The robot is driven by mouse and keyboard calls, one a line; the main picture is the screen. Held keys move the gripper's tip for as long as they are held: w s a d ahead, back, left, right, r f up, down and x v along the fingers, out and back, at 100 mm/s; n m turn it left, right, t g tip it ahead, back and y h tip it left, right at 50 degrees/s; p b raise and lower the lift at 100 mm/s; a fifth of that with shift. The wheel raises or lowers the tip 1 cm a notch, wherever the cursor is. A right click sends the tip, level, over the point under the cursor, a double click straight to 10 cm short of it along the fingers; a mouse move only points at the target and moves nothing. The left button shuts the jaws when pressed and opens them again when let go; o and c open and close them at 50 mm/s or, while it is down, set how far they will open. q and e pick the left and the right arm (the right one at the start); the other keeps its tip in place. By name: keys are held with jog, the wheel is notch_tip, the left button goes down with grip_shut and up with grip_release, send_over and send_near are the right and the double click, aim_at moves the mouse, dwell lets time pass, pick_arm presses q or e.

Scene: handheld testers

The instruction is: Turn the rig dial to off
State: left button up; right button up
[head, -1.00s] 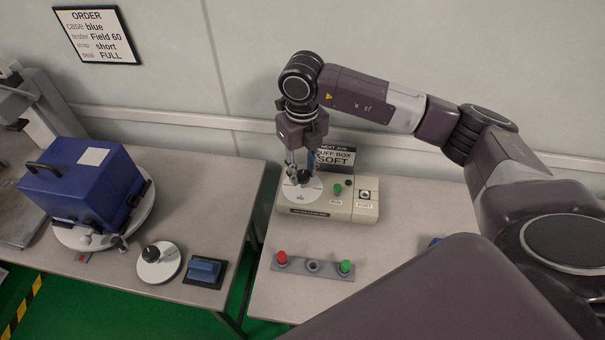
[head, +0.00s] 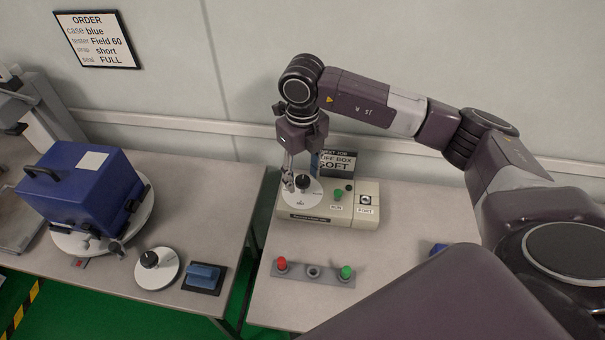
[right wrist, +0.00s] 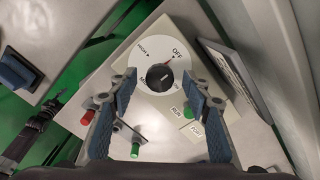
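The rig dial is a black knob (head: 303,182) on a white round plate on the cream rig box (head: 325,210). In the right wrist view the knob (right wrist: 160,77) stands on its white plate (right wrist: 133,60), marked HIGH and OFF. A small red mark at the knob's upper edge points toward the OFF label. Other plate labels are partly hidden.
The box also has a green RUN button (head: 337,195) and a PORT socket (head: 365,199). A black sign (head: 338,163) stands behind. A strip with red and green buttons (head: 313,271) lies in front. A blue case (head: 80,195) is on the left table.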

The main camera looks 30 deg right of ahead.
aim_at(303, 179)
notch_tip(303, 179, up, 12)
dwell(0.6)
dwell(0.5)
